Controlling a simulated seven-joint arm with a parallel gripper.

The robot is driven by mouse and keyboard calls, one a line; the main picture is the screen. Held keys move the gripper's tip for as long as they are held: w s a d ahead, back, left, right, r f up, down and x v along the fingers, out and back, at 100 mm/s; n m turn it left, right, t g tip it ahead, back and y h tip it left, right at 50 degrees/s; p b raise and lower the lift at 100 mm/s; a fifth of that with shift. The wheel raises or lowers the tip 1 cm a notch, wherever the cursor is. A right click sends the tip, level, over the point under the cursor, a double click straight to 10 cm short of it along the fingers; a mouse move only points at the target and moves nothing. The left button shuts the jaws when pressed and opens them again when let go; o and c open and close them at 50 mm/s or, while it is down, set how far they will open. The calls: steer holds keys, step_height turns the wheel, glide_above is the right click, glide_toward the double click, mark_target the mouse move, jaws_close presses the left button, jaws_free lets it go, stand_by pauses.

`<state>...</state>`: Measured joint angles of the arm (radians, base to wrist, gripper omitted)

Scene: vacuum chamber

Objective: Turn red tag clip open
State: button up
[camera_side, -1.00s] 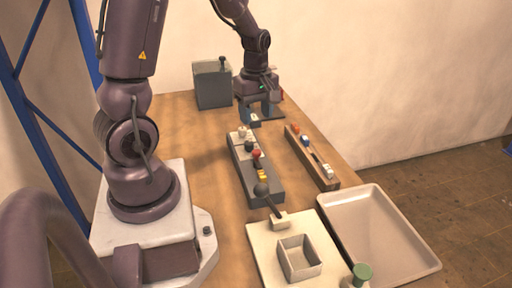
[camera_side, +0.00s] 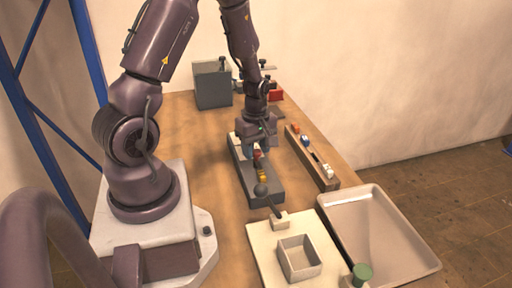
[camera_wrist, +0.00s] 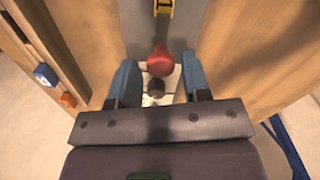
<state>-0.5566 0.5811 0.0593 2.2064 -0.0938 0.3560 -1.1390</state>
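The red tag clip (camera_wrist: 160,62) is a rounded red piece on the grey block (camera_wrist: 145,18). In the side view the red clip (camera_side: 257,153) shows partly beside my gripper (camera_side: 259,146), which hides the rear part of the block. In the wrist view my gripper (camera_wrist: 161,70) is open, with one blue finger on each side of the red clip. A gap shows between the clip and each finger. A dark round knob (camera_wrist: 155,87) on a pale base sits close to the red clip. I cannot tell the exact fingertip height.
A yellow clip (camera_side: 262,175) sits on the block's nearer part. A dark ball-topped lever (camera_side: 261,190) leans near its front end. A wooden rail (camera_side: 318,170) with small coloured pieces lies right. A grey box (camera_side: 212,84) and red item (camera_side: 276,95) stand behind.

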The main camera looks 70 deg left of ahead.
steer(key=c, duration=0.7)
steer(key=shift+m, duration=0.4)
steer(key=m, duration=1.3)
steer(key=shift+m, duration=2)
